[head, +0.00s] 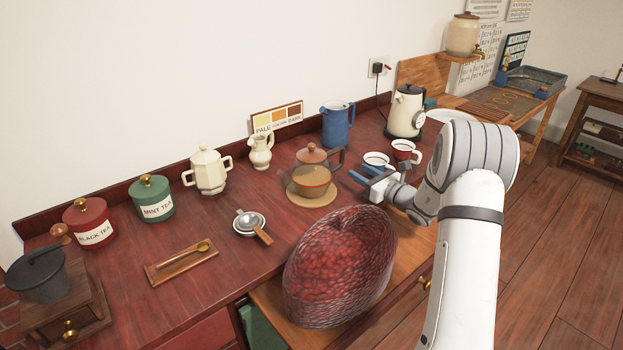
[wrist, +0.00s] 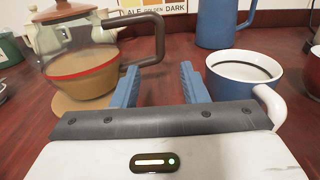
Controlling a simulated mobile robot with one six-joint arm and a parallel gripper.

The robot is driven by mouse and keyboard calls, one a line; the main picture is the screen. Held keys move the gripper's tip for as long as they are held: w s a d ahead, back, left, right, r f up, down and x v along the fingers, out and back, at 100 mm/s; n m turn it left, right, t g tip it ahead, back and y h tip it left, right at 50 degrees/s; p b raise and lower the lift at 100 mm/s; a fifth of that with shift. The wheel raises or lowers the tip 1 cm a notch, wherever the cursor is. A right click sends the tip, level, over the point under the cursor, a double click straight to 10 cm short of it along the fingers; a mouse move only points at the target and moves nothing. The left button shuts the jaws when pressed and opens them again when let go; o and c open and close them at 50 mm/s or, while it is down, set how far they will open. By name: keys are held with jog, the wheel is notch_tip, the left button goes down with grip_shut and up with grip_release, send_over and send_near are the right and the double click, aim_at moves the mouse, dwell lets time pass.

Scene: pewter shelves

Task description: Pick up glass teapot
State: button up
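The glass teapot (head: 312,178) stands upright on a round tan mat (head: 313,198). It has a brown-red lid, a dark handle on its right side and amber tea inside with a red band. In the wrist view the teapot (wrist: 82,65) is at the upper left, its handle reaching toward my fingers. My gripper (head: 367,178) is open and empty, to the right of the teapot at about its height. In the wrist view the two blue fingers of my gripper (wrist: 158,85) are spread apart, with the handle just beyond the left finger. I cannot tell whether they touch.
A blue-white mug (head: 376,160) is close behind my gripper, with a red mug (head: 405,152) beside it. A blue pitcher (head: 337,125) and a kettle (head: 405,112) stand behind. A large red woven dome (head: 340,265) fills the front. A strainer (head: 250,222) lies left of the teapot.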

aim_at(343, 162)
jog(key=p+x, duration=0.1)
jog(key=x, duration=0.5)
jog(key=shift+w+a+r, duration=0.1)
jog(key=shift+w, duration=0.1)
jog(key=shift+c, duration=0.2)
grip_shut()
